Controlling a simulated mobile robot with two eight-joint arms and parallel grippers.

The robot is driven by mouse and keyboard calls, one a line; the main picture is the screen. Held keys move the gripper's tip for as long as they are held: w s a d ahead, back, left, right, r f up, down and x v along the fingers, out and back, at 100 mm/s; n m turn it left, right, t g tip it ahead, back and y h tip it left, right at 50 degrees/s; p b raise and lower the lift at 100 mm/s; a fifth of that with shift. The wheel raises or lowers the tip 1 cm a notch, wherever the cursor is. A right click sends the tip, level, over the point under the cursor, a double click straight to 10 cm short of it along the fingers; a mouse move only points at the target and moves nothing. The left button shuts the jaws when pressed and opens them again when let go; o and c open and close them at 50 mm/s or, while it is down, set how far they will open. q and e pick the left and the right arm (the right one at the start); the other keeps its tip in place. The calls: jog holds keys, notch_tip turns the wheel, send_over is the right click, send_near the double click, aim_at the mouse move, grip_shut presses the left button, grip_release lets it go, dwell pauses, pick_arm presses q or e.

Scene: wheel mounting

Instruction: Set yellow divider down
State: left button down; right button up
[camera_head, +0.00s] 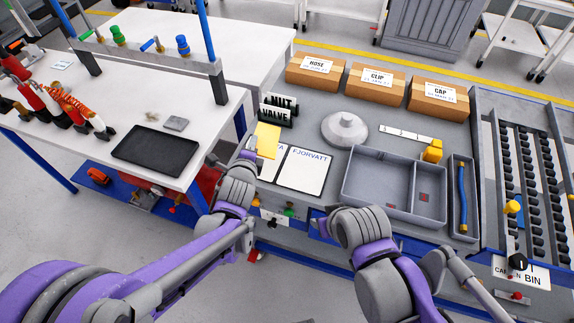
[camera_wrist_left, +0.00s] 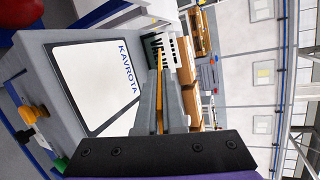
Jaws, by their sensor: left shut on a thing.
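The yellow divider (camera_head: 268,139) stands upright at the left end of the grey bench, partly over the left white card. My left gripper (camera_head: 250,152) is shut on it. In the left wrist view the divider (camera_wrist_left: 160,92) is a thin yellow edge between the two grey fingers of my left gripper (camera_wrist_left: 160,100). Whether its lower edge touches the bench is hidden. My right arm reaches to the bench's front edge; the fingers of my right gripper (camera_head: 322,227) are hardly visible there.
The KAVROTA card (camera_wrist_left: 98,85) and FJORVATT card (camera_head: 303,171) lie on the bench. NUT and VALVE signs (camera_head: 278,108) stand close behind the divider. A grey dome (camera_head: 345,128), a compartment tray (camera_head: 378,198) and cardboard boxes (camera_head: 375,82) occupy the rest.

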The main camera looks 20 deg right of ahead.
aim_at(274, 147)
pick_arm(q)
jog(key=shift+n+g+h, duration=0.5)
jog(key=shift+n+h, duration=0.2)
jog(key=shift+h, duration=0.1)
jog(key=d, duration=0.2)
jog(key=s+d+r, duration=0.1)
jog(key=d, duration=0.2)
jog(key=shift+s+d+r+b, duration=0.3)
jog(key=shift+d+r, duration=0.05)
jog(key=shift+r, duration=0.05)
jog(key=shift+w+f+b, duration=0.1)
jog(key=shift+f+b, duration=0.2)
jog(key=shift+f, duration=0.25)
notch_tip(274, 147, down, 9)
jog(key=b, duration=0.5)
jog(key=shift+r+b, duration=0.15)
jog(key=shift+b, duration=0.25)
pick_arm(e)
jog(key=s+f, duration=0.3)
jog(key=f, duration=0.6)
jog(key=shift+g, duration=0.3)
jog(key=shift+f, duration=0.1)
pick_arm(q)
jog(key=c, duration=1.2)
grip_release()
jog(key=shift+p+v, duration=0.9)
jog(key=shift+v, duration=3.15)
pick_arm(e)
jog(key=shift+w+r, duration=0.2)
jog(key=shift+r, duration=0.8)
